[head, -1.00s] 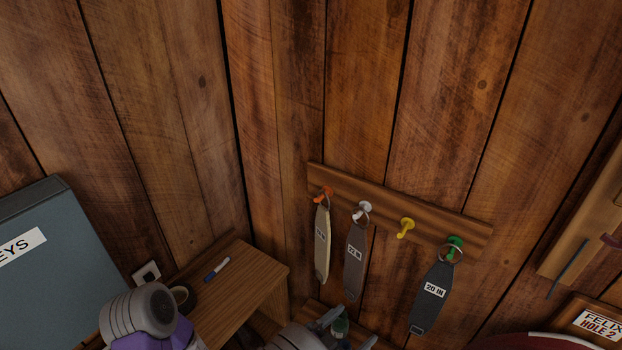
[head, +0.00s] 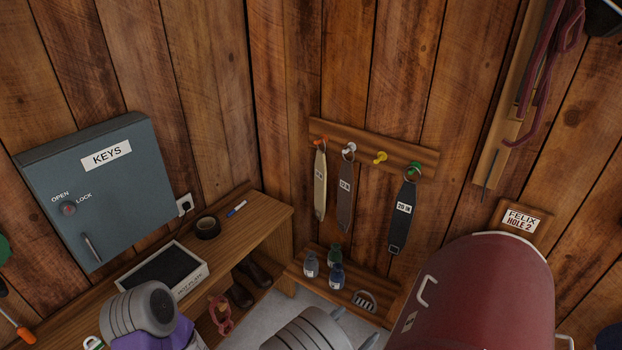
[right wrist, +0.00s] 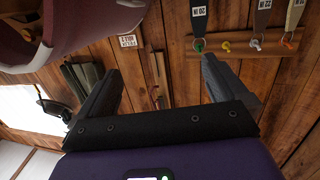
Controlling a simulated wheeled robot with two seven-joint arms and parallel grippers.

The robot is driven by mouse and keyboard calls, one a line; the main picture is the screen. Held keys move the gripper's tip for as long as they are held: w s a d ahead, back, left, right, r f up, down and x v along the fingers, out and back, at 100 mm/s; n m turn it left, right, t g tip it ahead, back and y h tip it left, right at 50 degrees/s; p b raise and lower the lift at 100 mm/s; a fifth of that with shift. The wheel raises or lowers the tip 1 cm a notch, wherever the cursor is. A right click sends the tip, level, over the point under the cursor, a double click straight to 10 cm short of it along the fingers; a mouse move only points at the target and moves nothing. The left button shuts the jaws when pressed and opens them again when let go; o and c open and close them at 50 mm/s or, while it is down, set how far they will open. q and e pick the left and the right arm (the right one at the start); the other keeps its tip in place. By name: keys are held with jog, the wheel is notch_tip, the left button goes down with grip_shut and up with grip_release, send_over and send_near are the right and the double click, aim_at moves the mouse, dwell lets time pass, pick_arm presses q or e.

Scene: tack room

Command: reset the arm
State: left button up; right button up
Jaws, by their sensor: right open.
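My right gripper (head: 354,326) is at the bottom middle of the head view, fingers pointing away from me. In the right wrist view its two dark fingers (right wrist: 160,85) stand wide apart with nothing between them. It is apart from the peg rack (head: 430,159), which shows at the top right of the wrist view. A grey and purple part of my left arm shows at the lower left of the head view. My left gripper is not in view.
A dark red rounded object (head: 480,300) stands close to the right of my right gripper. Straps hang on the rack above a low shelf with small bottles (head: 336,277). A blue key cabinet (head: 100,190) hangs left, above a wooden bench (head: 262,217).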

notch_tip(320, 180, down, 21)
jog(key=d+n+g+y+b, duration=0.3)
jog(key=g+y+b, duration=0.15)
jog(key=y, duration=0.35)
pick_arm(q)
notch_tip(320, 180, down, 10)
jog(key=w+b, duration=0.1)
jog(key=b, duration=0.3)
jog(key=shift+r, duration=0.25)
pick_arm(e)
jog(key=s+a+f+n+g+y, duration=0.3)
jog(key=s+f+g+y, duration=0.4)
jog(key=s, duration=0.8)
notch_tip(320, 180, down, 3)
jog(key=shift+a+f+y, duration=0.1)
jog(key=shift+a+y, duration=0.15)
jog(key=shift+y, duration=0.25)
